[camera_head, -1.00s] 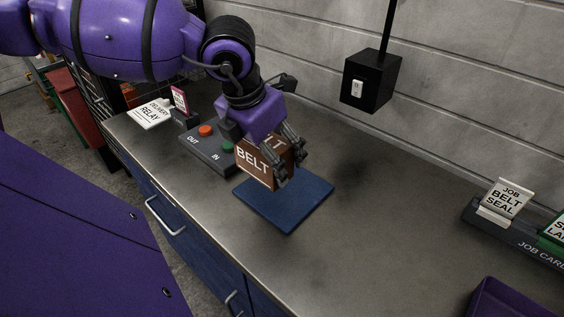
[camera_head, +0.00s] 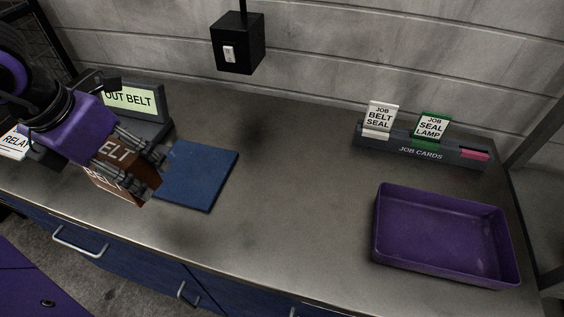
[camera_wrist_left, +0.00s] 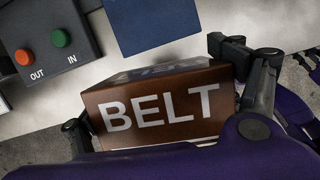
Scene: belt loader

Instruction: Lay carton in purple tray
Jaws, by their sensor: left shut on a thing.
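The carton (camera_head: 108,187) is a brown box with white BELT lettering. My left gripper (camera_head: 143,172) is shut on it, at the left of the head view, beside the blue mat and near the counter's front edge. In the left wrist view the carton (camera_wrist_left: 160,112) sits between the fingers, its BELT face toward the camera. It looks raised off the counter; its underside is hidden. The purple tray (camera_head: 440,272) is at the right of the counter, open and empty. My right gripper is not in view.
A blue mat (camera_head: 199,176) lies right of the carton. A screen reading OUT BELT (camera_head: 130,99) stands behind the gripper. A job card rack (camera_head: 420,153) stands behind the tray. A black switch box (camera_head: 238,43) hangs above. The counter between mat and tray is clear.

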